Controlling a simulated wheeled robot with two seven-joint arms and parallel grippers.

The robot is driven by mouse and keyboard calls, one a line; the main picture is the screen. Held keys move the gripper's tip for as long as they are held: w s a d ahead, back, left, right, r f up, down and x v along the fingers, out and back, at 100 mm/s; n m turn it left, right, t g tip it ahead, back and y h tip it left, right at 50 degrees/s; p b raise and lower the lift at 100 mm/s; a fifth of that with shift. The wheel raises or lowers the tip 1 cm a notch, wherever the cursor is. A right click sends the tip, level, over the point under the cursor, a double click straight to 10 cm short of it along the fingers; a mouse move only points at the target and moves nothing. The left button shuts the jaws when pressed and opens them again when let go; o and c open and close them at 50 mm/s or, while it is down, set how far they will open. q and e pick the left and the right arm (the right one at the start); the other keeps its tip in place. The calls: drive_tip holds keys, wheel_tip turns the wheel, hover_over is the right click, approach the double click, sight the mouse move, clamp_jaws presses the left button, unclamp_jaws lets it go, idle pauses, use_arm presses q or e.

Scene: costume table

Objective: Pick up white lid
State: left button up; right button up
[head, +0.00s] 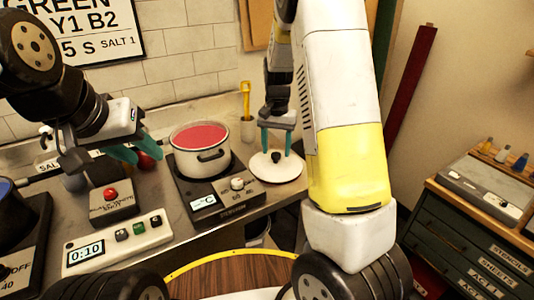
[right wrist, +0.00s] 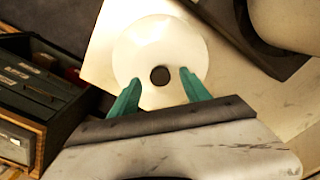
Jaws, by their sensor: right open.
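The white lid (head: 274,168) lies on the metal counter to the right of the red-filled pot, with a dark round knob (right wrist: 159,75) at its middle. It also shows in the right wrist view (right wrist: 150,45). My right gripper (head: 277,143) is pointed down above the lid. Its two teal fingers are apart on either side of the knob and nothing is between them; whether they touch the lid is not clear. My left gripper (head: 136,155) is over the left part of the counter, with its teal fingers near a dark box with a red button. Its finger gap is hard to make out.
The white pot (head: 201,154) with red contents stands on a hotplate (head: 215,195) just left of the lid. A cup with a yellow tool (head: 246,105) stands behind. A timer (head: 118,243) lies at front left. A drawer cabinet (head: 470,230) stands at right.

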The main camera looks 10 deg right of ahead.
drive_tip(key=shift+f, duration=0.9)
drive_tip(key=shift+c, duration=0.4)
clamp_jaws()
